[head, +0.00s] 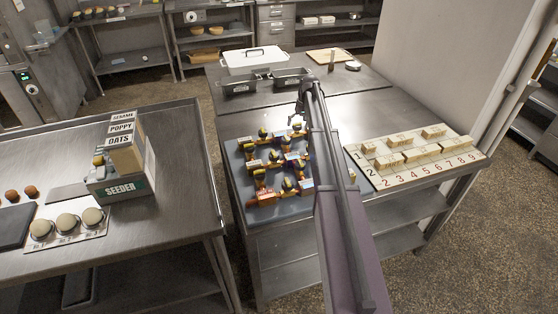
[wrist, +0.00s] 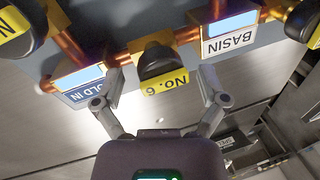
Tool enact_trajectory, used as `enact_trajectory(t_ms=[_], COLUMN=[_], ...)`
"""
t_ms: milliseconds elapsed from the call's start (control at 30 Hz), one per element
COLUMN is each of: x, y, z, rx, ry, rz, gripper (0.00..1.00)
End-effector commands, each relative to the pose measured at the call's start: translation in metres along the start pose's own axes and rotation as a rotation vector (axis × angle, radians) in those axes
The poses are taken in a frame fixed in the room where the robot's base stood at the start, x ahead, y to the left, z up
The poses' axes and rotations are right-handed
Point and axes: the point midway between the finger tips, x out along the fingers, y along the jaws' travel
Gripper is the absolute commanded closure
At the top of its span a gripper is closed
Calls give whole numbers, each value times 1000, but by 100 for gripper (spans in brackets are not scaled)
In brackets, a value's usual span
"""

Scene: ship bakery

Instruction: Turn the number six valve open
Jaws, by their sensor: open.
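The number six valve has a black handle (wrist: 163,62) and a yellow "No. 6" tag (wrist: 166,82), upside down in the wrist view, on a copper pipe. My gripper (wrist: 158,88) is open, with one finger on each side of the valve; I cannot tell whether either finger touches it. In the head view my gripper (head: 299,118) is over the far right part of the blue-grey valve board (head: 238,185). The arm hides part of that board, and I cannot single out the number six tag there.
A blue "COLD IN" label (wrist: 88,92), partly covered by a finger, and a white "BASIN" label (wrist: 228,38) flank the valve. Other yellow-tagged valves (wrist: 303,20) sit close by. A numbered board with wooden blocks (head: 383,182) lies right of the arm.

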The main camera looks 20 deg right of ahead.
Motion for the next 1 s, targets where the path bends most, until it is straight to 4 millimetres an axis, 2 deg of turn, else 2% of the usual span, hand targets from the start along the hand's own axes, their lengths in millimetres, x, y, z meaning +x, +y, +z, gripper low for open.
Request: enact_trajectory(t_ms=[1000], x=[0], y=[-1], z=[3], rx=[641], ry=[138], rz=[0], gripper=[8])
